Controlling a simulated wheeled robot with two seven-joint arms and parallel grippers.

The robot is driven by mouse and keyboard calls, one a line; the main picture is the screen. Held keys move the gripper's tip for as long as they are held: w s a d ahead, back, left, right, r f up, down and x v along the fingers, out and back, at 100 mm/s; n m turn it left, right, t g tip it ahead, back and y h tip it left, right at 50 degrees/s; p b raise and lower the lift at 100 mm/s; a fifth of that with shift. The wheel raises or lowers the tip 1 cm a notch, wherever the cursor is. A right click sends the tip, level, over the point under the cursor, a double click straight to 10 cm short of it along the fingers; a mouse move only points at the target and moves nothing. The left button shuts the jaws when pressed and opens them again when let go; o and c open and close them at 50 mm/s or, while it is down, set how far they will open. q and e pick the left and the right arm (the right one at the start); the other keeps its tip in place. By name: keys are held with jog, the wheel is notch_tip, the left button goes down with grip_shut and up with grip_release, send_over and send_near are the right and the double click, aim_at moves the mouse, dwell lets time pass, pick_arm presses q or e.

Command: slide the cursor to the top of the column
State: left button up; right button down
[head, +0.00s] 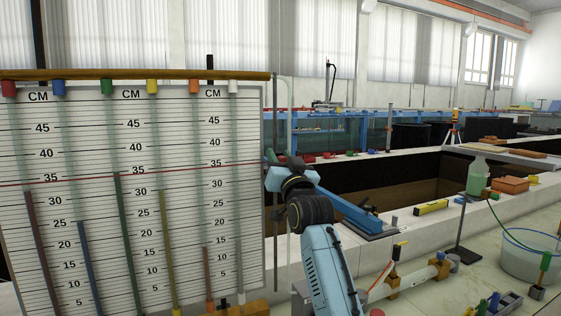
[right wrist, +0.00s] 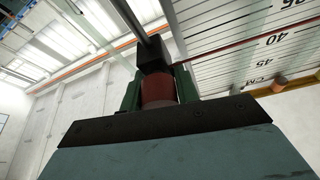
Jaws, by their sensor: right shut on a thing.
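A white gauge board (head: 90,205) with CM scales stands at the left of the head view. The cursor's thin red line (head: 150,172) crosses it near the 35 marks. A thin vertical rod, the column (head: 277,110), runs by the board's right edge. My right gripper (head: 268,160) is at that edge, level with the red line. In the right wrist view, its green fingers are shut on a red knob (right wrist: 158,90). The knob adjoins the cursor's black block (right wrist: 154,55) on the column (right wrist: 130,18). My left gripper is out of view.
A wooden bar (head: 150,74) with coloured caps tops the board. The column above my right gripper looks clear.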

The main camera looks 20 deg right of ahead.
dwell(0.3)
jog(key=c, duration=1.1)
grip_release()
jog(key=shift+o, duration=0.2)
jog(key=shift+s, duration=0.1)
jog(key=b+v, duration=0.3)
jog(key=v, duration=1)
jog(key=shift+s, duration=0.1)
